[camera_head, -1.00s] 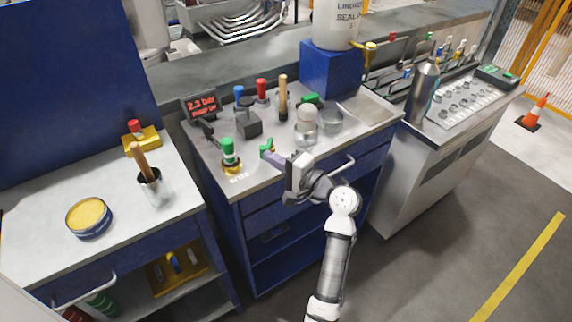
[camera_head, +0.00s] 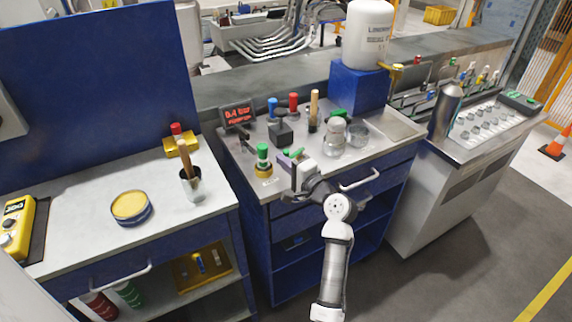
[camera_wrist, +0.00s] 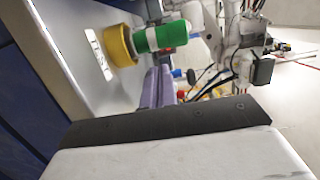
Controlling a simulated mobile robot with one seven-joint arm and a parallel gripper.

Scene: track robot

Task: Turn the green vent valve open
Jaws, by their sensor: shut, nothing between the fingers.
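The green vent valve (camera_head: 263,153) is an upright green knob with a white band on a yellow base, at the front left corner of the middle bench. In the wrist view the green knob (camera_wrist: 162,36) and its yellow base (camera_wrist: 119,45) show at the upper left, beside a white label. My gripper (camera_head: 284,160) is just right of the valve, at about knob height. Its purple fingers (camera_wrist: 156,88) are shut and empty, pointing past the knob. I see a gap between knob and fingers in the head view; contact is hard to judge.
A red-lit display (camera_head: 239,115) stands behind the valve. Blue (camera_head: 272,106) and red (camera_head: 293,103) knobs, a wooden handle (camera_head: 314,110) and glass jars (camera_head: 334,137) crowd the bench. A small green part (camera_head: 298,153) shows near my fingers. The left bench holds a yellow-topped tin (camera_head: 131,206).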

